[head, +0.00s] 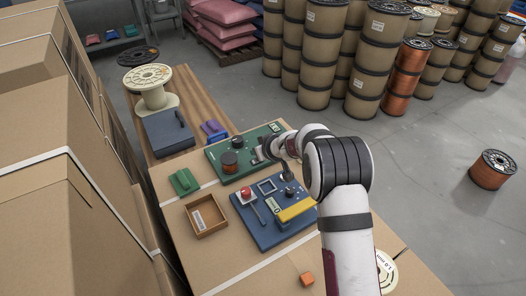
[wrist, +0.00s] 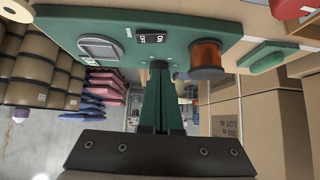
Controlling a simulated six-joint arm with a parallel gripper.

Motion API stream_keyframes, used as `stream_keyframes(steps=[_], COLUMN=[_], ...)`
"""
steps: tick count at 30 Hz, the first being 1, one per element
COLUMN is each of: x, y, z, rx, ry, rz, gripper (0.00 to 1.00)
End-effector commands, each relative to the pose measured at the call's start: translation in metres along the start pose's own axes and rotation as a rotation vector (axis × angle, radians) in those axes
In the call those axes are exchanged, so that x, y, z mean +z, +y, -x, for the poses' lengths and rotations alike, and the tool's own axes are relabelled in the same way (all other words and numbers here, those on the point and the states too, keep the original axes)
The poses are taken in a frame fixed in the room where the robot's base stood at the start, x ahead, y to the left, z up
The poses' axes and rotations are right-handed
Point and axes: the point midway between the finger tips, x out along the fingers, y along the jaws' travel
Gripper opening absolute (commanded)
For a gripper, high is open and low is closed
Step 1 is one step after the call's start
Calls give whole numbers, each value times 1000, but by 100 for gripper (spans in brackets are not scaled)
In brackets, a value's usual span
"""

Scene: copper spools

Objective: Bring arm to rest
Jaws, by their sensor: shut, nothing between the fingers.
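My arm reaches in from the bottom right of the head view and bends left over the work table. My gripper (head: 262,153) is small and partly hidden by the wrist there, above the green board (head: 218,151). In the wrist view my gripper (wrist: 158,72) has its fingers together, with nothing between them. I cannot tell whether the fingertips touch the board.
A blue board (head: 270,232) with a red button (head: 246,192) and a yellow bar (head: 296,210) lies nearer. An open wooden box (head: 206,214) and a green block (head: 184,182) are left. Cardboard boxes (head: 40,120) wall the left side. Open floor (head: 430,150) lies right.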

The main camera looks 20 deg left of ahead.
Motion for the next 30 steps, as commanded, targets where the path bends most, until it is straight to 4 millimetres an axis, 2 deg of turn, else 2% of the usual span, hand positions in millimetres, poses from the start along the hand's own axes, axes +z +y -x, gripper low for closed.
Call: stream_keyframes(steps=[1,3,6,9,17,20,22,23,24,26,27,30], x=[-1,-1,-1,-1,-3,-9,6,20,42,82,110,172], y=[0,-3,-5,-7,-10,-26,-49,-61,-76,-95,-106,-125], z=[18,39,63,77,94,148,211,238,272,316,341,389], rx=[3,1,1,1,-12,-78,-142,-158,-159,-120,-70,95], ry=[2,3,4,4,8,1,-65,-116,-196,-321,-400,-552], rz=[-3,-2,-2,-1,-19,-145,-312,-393,-507,-676,-783,-1021], gripper=[0,0,0,0,0,0,0,0,0,0,0,0])
